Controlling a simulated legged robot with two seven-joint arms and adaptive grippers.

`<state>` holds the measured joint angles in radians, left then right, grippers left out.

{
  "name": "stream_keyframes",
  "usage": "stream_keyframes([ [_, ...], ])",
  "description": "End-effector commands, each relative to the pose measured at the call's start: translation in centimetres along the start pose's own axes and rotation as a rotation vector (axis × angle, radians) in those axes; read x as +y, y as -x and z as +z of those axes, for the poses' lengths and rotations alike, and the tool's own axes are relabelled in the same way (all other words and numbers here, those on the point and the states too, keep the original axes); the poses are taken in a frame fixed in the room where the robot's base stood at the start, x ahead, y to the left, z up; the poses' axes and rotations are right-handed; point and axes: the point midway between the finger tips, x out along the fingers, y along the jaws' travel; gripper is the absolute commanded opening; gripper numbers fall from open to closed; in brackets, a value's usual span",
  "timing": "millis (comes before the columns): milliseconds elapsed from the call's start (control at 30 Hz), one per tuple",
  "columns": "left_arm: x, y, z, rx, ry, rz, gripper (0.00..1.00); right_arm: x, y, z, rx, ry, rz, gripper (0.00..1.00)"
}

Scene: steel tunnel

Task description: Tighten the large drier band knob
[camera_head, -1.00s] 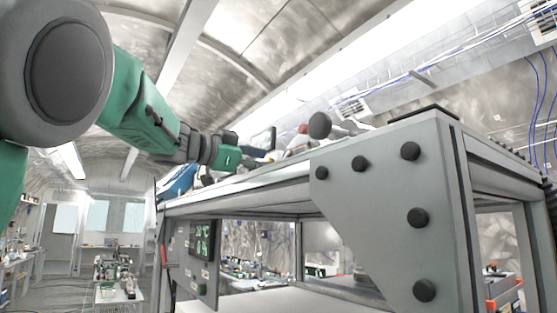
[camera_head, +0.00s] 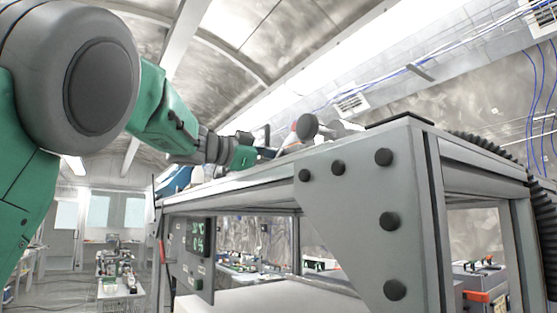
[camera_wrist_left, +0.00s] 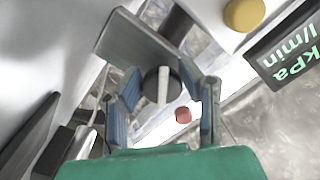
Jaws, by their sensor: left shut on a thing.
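A dark round knob with a pale grey bar across its face (camera_wrist_left: 161,87) is in the middle of the left wrist view. I take it for the large drier band knob. My left gripper (camera_wrist_left: 163,93) has its blue-padded fingers on both sides of this knob and is shut on it. In the head view my left gripper (camera_head: 268,150) is small, over the top of the grey steel frame (camera_head: 340,215). There I cannot make out the knob it holds. My right gripper is in neither view.
A yellow button (camera_wrist_left: 243,14), a small red button (camera_wrist_left: 183,115) and a kPa and l/min display (camera_wrist_left: 290,48) are close to the gripper. A dark ball-shaped part (camera_head: 307,126) stands on the frame's top. The tunnel floor (camera_head: 60,288) is partly open at left.

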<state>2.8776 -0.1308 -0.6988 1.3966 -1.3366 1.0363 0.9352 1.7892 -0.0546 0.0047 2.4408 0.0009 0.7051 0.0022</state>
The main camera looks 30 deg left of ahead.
Motion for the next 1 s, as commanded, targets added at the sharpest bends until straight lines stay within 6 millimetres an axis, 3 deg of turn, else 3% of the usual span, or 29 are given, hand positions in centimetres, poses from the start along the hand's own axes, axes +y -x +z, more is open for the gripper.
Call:
stream_keyframes([
  [367, -0.3, 0.1, -0.8, 0.015, -0.137, -0.004, 0.04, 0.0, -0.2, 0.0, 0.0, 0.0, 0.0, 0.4],
  [1000, -0.2, 0.2, -0.7, 0.013, -0.724, -0.005, 0.04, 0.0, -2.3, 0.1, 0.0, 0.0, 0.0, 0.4],
])
